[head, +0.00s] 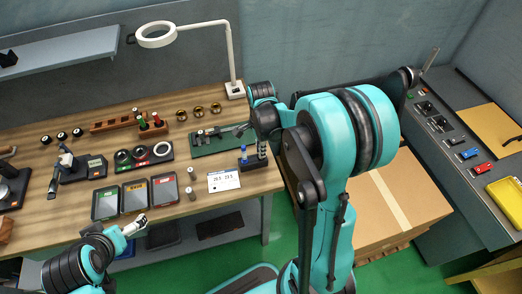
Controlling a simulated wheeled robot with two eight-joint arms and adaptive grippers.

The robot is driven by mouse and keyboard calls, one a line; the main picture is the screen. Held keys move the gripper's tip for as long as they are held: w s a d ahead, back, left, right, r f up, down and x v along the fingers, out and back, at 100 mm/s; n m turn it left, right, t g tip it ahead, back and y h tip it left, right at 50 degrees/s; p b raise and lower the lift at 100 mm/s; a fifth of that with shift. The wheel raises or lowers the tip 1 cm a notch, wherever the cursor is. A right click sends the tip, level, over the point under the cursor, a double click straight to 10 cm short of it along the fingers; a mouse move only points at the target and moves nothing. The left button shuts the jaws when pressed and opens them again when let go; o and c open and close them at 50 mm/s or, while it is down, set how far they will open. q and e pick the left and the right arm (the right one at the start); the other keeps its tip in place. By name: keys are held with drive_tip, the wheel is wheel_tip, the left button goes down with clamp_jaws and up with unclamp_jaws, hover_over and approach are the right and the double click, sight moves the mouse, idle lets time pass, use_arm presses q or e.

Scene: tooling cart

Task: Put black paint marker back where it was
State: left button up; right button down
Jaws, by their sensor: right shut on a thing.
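My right gripper (239,130) is above the right end of a green mat (208,146), close to a small dark marker stand (252,162). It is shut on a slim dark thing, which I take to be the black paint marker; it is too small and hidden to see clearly. The stand holds a blue marker (243,152) and a pale upright piece (262,149). My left gripper (137,225) is low at the bench's front edge, beside the coloured-label trays; its jaws are too small to read.
Several small parts lie on the green mat. A ring lamp (156,35) stands behind it, and a white card (223,180) lies in front. A cardboard box (395,205) and a side cart (455,125) stand right.

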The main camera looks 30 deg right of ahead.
drive_tip(key=shift+f, duration=0.3)
drive_tip(key=c, duration=1.9)
unclamp_jaws()
drive_tip(key=shift+f+b, duration=0.1)
drive_tip(key=shift+b, duration=0.25)
drive_tip(key=shift+c, duration=0.2)
drive_tip(key=o, duration=0.4)
